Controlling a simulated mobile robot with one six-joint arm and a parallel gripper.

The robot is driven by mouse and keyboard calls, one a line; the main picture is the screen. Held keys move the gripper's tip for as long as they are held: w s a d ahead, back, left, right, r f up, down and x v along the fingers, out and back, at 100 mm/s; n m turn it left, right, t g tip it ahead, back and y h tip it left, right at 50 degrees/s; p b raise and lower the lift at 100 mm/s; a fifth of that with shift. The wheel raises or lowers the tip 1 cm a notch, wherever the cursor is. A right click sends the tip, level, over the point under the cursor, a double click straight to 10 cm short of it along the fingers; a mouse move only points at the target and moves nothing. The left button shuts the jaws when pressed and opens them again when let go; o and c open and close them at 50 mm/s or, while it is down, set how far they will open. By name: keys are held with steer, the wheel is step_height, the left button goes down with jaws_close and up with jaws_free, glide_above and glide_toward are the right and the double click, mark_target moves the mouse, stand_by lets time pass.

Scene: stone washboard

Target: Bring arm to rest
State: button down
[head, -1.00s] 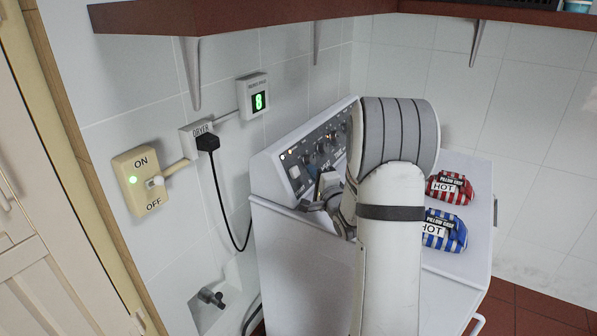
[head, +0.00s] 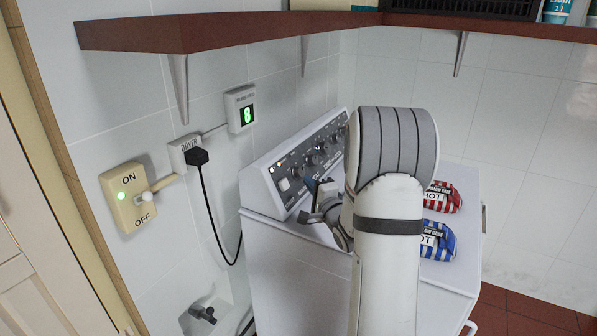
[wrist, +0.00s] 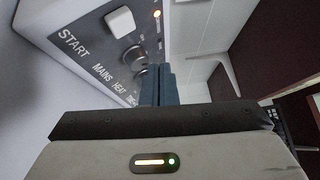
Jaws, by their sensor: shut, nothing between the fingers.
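My gripper (head: 313,187) is in front of the dryer's control panel (head: 305,158), left of my white arm. In the wrist view my gripper's dark fingers (wrist: 164,86) are together with nothing between them. I cannot tell the exact gap between the fingertips and the panel.
Red (head: 443,197) and blue (head: 438,241) striped packs labelled HOT lie on the dryer top, partly behind my arm. A dark red shelf (head: 240,30) overhangs the wall. An ON/OFF switch (head: 130,197) with a green light and a plugged-in black cord are at left.

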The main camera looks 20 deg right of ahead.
stand_by(0.3)
steer(key=s+a+n+g, duration=0.5)
steer(key=s+a+n, duration=0.1)
steer(key=s, duration=0.5)
steer(key=s+a+n+g, duration=0.5)
steer(key=s+a+n, duration=0.1)
steer(key=s, duration=0.5)
steer(key=s+a+n+g, duration=0.6)
steer(key=s, duration=0.5)
steer(key=shift+a+f+h, duration=0.15)
steer(key=shift+a+h, duration=0.15)
steer(key=shift+a, duration=0.05)
